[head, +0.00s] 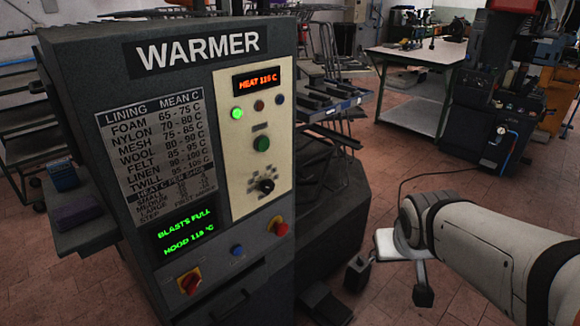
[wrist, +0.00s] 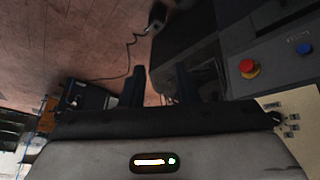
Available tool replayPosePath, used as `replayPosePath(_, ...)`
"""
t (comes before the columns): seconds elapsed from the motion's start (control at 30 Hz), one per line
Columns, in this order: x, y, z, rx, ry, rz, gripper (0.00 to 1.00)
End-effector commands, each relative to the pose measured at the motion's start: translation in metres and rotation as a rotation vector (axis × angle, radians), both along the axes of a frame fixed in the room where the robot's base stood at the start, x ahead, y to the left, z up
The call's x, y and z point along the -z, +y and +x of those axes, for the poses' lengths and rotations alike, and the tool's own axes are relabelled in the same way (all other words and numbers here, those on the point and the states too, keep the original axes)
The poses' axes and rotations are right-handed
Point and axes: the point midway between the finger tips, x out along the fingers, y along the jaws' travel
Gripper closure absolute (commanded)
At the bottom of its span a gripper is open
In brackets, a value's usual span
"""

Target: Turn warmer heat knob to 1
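The warmer (head: 140,50) is a dark cabinet at the left of the head view. Its heat knob (head: 266,186) is a small black dial with a pale mark, low on the cream panel (head: 225,100); its scale is too small to read. The red display (head: 258,80) reads about HEAT 115 C. In the wrist view the knob (wrist: 275,118) shows at the right edge, partly hidden by my gripper's body. My gripper (wrist: 160,85) is open and empty, its two dark fingers apart and well away from the knob.
Below the panel are a red-and-yellow switch (head: 189,281), a blue button (head: 236,250) and a red button (head: 280,228). A green display (head: 186,232) is beside them. A rack (head: 330,100) stands behind. Open brick floor (head: 390,160) lies right of the warmer.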

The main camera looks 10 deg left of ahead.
Motion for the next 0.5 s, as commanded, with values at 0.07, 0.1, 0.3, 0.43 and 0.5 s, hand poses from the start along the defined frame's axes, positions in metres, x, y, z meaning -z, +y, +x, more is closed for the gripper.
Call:
replayPosePath(0.07,0.017,0.005,0.042,-0.059,-0.133,-0.033,0.65)
replayPosePath(0.1,0.019,0.010,0.062,-0.094,-0.202,-0.043,0.62)
replayPosePath(0.3,0.022,0.059,0.145,-0.313,-0.534,-0.032,0.45)
replayPosePath(0.43,0.026,0.107,0.177,-0.491,-0.725,0.033,0.43)
replayPosePath(0.5,0.030,0.135,0.187,-0.592,-0.813,0.087,0.43)
